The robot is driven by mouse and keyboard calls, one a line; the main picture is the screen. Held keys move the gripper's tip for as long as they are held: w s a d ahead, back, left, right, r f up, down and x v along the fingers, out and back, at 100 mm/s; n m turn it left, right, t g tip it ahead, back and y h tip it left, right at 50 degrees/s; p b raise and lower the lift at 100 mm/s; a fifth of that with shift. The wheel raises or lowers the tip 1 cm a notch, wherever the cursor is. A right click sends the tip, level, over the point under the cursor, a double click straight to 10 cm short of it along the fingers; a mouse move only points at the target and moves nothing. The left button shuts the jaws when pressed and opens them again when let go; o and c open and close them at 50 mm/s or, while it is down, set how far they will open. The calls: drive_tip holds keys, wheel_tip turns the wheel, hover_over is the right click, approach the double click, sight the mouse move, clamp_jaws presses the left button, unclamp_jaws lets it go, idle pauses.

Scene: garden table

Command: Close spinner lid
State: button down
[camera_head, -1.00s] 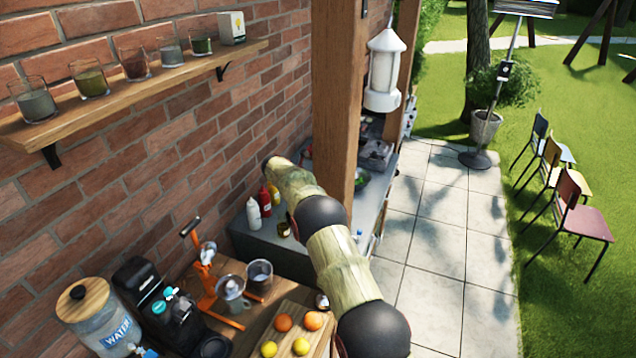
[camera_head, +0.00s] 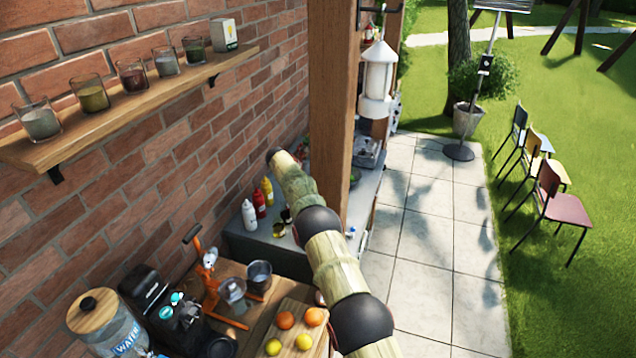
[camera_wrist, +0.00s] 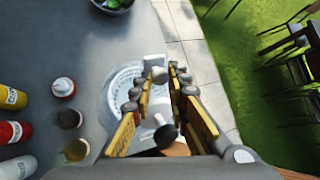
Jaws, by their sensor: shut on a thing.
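My gripper (camera_wrist: 158,82) shows in the wrist view, its two yellow-padded fingers on either side of a pale piece that appears to be the spinner lid (camera_wrist: 152,112). The lid looks tilted up, and a dark round knob shows low between the fingers. The white ribbed spinner bowl (camera_wrist: 122,80) sits on the grey counter (camera_wrist: 75,42), partly hidden by the left finger. How far the lid stands from the bowl is hard to tell. In the head view my gripper, the spinner and its lid are not clearly visible.
Ketchup (camera_wrist: 12,131), mustard (camera_wrist: 12,97) and white bottles (camera_wrist: 18,167) stand left of the gripper, with small jars nearby. A wooden post (camera_head: 338,110) rises beside my arm. Paving and grass lie right of the counter.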

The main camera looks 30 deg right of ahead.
drive_tip(key=shift+w+d+f+p, duration=0.2)
drive_tip(key=shift+d+f+p, duration=0.1)
drive_tip(key=shift+p, duration=0.1)
idle(0.3)
drive_tip(key=c, duration=2)
unclamp_jaws()
drive_tip(key=shift+r, duration=0.1)
drive_tip(key=shift+r, duration=0.1)
drive_tip(key=shift+a+r, duration=0.35)
drive_tip(key=shift+r, duration=0.05)
drive_tip(key=v, duration=1)
drive_tip(key=shift+a+r, duration=0.2)
drive_tip(key=shift+r, duration=0.15)
drive_tip(key=shift+c, duration=0.2)
